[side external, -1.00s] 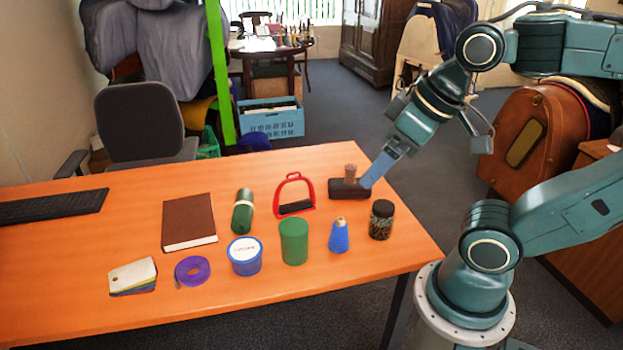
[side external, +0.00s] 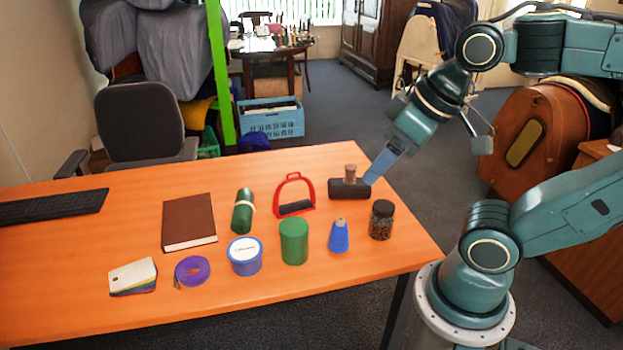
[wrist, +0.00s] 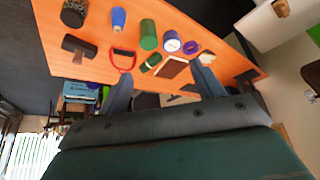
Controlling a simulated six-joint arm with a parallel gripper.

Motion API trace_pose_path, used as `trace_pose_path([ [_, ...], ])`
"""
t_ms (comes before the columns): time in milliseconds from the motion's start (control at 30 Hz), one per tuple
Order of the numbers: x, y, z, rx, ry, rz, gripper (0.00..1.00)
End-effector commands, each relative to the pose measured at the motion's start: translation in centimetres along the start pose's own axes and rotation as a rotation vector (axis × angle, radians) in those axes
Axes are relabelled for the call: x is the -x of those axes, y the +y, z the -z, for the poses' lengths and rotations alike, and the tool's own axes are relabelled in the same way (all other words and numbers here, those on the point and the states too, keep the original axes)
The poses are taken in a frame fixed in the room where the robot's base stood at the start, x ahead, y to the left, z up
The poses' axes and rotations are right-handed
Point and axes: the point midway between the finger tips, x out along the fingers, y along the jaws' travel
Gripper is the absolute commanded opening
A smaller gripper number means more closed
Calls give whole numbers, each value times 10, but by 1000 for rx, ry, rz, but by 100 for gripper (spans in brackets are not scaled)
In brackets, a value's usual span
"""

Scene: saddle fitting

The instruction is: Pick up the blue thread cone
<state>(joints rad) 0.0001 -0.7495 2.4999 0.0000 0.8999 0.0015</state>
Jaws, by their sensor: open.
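The blue thread cone (side external: 339,236) stands upright on the orange table, between the green cylinder and the dark jar. It also shows near the top of the wrist view (wrist: 118,18). My gripper (side external: 373,179) is at the table's far right edge, beside the dark mallet-like tool and beyond the cone. In the wrist view my gripper's two fingers (wrist: 160,82) are spread wide apart with nothing held between them. The cone is apart from the gripper.
A dark jar (side external: 381,220) stands right of the cone and a green cylinder (side external: 294,242) left of it. A red stirrup (side external: 310,190) and a dark mallet-like tool (side external: 349,189) lie behind. A blue-and-white tub (side external: 245,257) and purple tape roll (side external: 192,271) are farther left.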

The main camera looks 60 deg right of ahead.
Motion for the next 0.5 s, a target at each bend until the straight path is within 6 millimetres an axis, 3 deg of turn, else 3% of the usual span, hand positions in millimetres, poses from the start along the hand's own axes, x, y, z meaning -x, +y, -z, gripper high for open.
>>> trace_pose_path([
  [267, -8, 5, 9, -131, -31, -14, 67],
  [500, -32, 19, 27, -457, -95, -57, 67],
])
